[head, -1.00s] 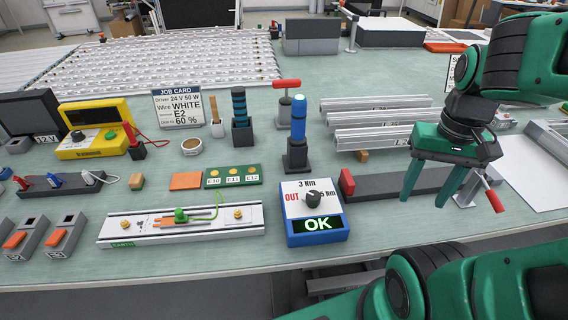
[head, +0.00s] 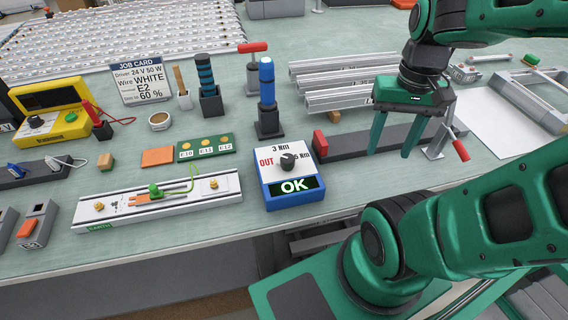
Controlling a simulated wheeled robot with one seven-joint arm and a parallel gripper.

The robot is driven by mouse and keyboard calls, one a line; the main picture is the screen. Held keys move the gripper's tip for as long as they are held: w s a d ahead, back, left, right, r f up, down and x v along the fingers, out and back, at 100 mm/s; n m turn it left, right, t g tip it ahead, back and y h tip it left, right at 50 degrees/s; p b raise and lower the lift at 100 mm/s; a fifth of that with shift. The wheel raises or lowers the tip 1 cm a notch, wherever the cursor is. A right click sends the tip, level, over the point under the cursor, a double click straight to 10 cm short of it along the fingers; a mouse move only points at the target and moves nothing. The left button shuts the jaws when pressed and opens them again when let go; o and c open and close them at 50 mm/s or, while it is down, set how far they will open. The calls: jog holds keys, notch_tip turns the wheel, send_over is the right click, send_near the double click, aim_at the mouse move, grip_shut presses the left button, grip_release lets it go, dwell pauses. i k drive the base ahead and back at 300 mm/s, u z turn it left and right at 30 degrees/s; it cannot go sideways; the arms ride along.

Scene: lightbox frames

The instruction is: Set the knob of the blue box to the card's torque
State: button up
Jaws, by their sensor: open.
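The blue box (head: 295,199) stands near the front edge of the bench, with a white top. Its dark knob (head: 287,162) sits among the marks OUT, 3 Nm and 5 Nm; I cannot tell where it points. Its display (head: 294,186) reads OK in green on black. The job card (head: 143,81) stands at the back left; I read 24 V 50 W, WHITE, E2 and 60 % on it, and no torque. My gripper (head: 391,150) is open and empty, fingers down, to the right of the box and apart from it.
A blue-topped driver (head: 267,95) stands upright behind the box. A rail (head: 160,206) with a green wire lies to its left. Aluminium profiles (head: 345,82) lie behind.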

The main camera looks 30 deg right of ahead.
aim_at(286, 162)
jog(key=k, duration=0.5)
jog(key=z, duration=1.7)
jog(key=k, duration=0.7)
jog(key=u, duration=0.3)
jog(key=i, duration=0.5)
